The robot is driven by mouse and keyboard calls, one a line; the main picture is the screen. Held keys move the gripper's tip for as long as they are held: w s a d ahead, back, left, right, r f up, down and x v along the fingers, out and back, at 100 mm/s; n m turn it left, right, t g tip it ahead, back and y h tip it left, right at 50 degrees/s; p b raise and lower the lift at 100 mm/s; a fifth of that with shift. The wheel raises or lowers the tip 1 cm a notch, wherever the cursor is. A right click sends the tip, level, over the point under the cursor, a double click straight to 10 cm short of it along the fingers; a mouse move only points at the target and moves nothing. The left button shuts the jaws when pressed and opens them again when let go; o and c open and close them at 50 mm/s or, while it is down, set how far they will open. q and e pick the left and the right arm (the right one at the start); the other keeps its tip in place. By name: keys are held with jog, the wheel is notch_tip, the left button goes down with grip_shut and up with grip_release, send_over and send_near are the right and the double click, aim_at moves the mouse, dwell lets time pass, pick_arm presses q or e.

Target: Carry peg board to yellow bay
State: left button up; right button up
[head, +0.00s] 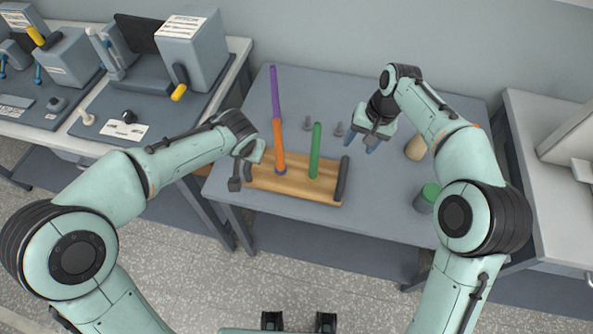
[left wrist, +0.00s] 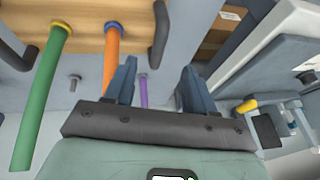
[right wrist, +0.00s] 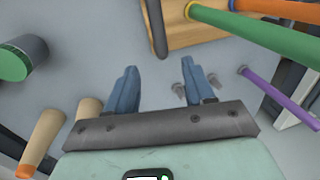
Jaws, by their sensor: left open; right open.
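The wooden peg board (head: 310,188) lies near the table's front edge, with a dark handle at each end. The left handle (left wrist: 158,35) lies ahead of the gap between my open, empty left fingers (left wrist: 157,78). The right handle (head: 342,178) lies ahead of my right gripper (right wrist: 160,75), which is open and empty behind and right of the board. An orange peg (head: 279,145) and a green peg (head: 315,150) stand on the board. A purple peg (head: 275,92) appears to stand behind it, apart. I cannot make out a yellow bay.
Small grey pins (head: 308,124) stand on the table (head: 240,130) behind the board. Machines with yellow handles (head: 179,92) stand on the left bench.

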aim_at(345, 163)
pick_arm(q)
jog(key=x, duration=1.2)
jog(key=shift+w+a+f, duration=0.1)
jog(key=shift+w+f, duration=0.15)
jog(key=shift+f, duration=0.05)
pick_arm(e)
jog(key=f, duration=0.4)
jog(key=a+f, duration=0.1)
jog(key=f, duration=0.3)
jog(key=a+f, duration=0.1)
jog(key=f, duration=0.3)
jog(key=shift+w+a+f, duration=0.2)
jog(key=shift+w+f, duration=0.05)
jog(key=shift+w, duration=0.05)
pick_arm(q)
jog(key=shift+c, duration=0.3)
pick_arm(e)
jog(key=shift+c, duration=0.3)
pick_arm(q)
grip_shut()
pick_arm(e)
grip_shut()
